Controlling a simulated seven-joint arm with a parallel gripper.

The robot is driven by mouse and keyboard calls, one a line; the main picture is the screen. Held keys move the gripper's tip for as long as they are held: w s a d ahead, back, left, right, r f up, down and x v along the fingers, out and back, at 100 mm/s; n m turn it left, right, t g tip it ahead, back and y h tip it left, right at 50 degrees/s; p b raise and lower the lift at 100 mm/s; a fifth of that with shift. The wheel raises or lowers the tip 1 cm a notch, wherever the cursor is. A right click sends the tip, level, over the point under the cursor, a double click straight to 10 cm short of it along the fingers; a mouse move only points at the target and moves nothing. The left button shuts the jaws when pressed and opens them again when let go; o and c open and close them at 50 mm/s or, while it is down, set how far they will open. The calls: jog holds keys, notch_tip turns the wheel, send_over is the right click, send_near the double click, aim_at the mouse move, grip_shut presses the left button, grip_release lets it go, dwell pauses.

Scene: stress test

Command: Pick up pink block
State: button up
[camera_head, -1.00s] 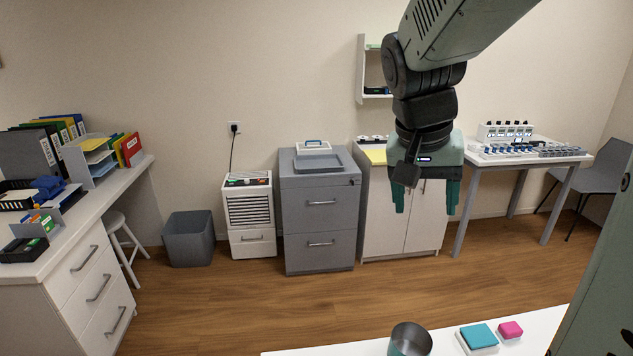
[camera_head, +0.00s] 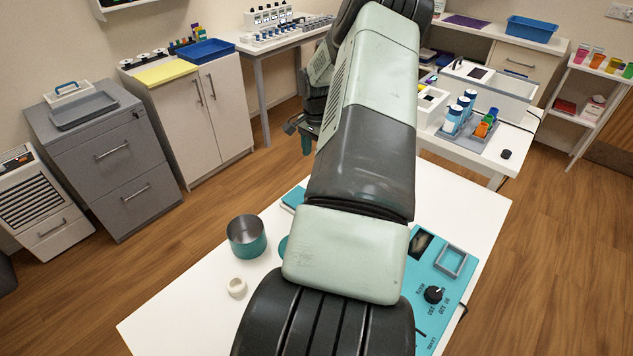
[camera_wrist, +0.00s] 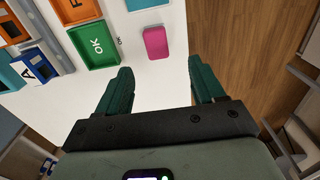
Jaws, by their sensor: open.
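The pink block (camera_wrist: 155,42) lies on the white table (camera_wrist: 152,75) in the wrist view, near the table's edge. My gripper (camera_wrist: 160,66) is open and empty, its two green fingers spread wide. The block appears ahead of the fingertips, roughly between their lines, and is not touched. In the head view my arm crosses the middle and hides the pink block. Only a green finger (camera_head: 306,143) and part of the wrist show behind the arm there.
A teal block (camera_wrist: 145,3) shows at the top.

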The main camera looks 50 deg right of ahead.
jog(key=f, duration=0.9)
jog(key=shift+s+a+f, duration=0.1)
jog(key=shift+s+f, duration=0.15)
jog(key=shift+f, duration=0.05)
jog(key=c, duration=1.1)
notch_tip(320, 180, up, 10)
